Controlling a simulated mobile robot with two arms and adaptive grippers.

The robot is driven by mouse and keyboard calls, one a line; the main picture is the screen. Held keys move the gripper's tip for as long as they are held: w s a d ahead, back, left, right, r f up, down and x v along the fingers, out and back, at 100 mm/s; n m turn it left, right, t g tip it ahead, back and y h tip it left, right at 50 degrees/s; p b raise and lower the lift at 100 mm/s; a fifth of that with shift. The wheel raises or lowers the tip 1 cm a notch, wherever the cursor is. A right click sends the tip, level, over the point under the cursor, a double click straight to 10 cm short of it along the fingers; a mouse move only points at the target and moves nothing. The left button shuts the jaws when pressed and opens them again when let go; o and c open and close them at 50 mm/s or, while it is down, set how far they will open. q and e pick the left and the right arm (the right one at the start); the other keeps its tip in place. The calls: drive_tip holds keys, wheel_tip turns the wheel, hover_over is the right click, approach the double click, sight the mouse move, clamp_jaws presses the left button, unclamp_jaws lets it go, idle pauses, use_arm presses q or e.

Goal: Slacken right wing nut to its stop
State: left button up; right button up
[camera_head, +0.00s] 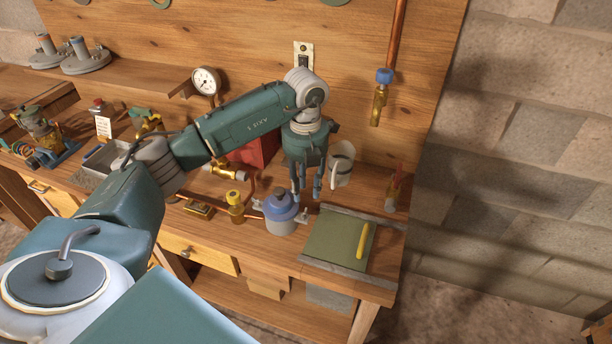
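A small pot with a blue lid (282,206) and a pale body stands near the front of the bench. A small metal wing nut (303,215) shows at the right side of its lid. Another small metal part shows at the lid's left side, too small to make out. My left gripper (307,192) points down just behind and above the right wing nut. Its fingers are apart with nothing seen between them. The fingertips appear clear of the nut, but the exact gap is hard to judge. My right gripper is not in view.
A green mat (336,239) with a yellow tool (362,242) lies right of the pot. A white mug (341,166) stands behind it. Brass fittings (236,208) sit left of the pot. A red box (256,150) is behind my arm. A copper pipe (397,40) hangs at the back right.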

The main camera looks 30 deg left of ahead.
sight(306, 209)
use_arm(q)
wheel_tip(306, 209, down, 7)
drive_tip(key=shift+f+p, duration=0.2)
drive_tip(key=shift+p, duration=0.6)
drive_tip(key=shift+c, duration=0.3)
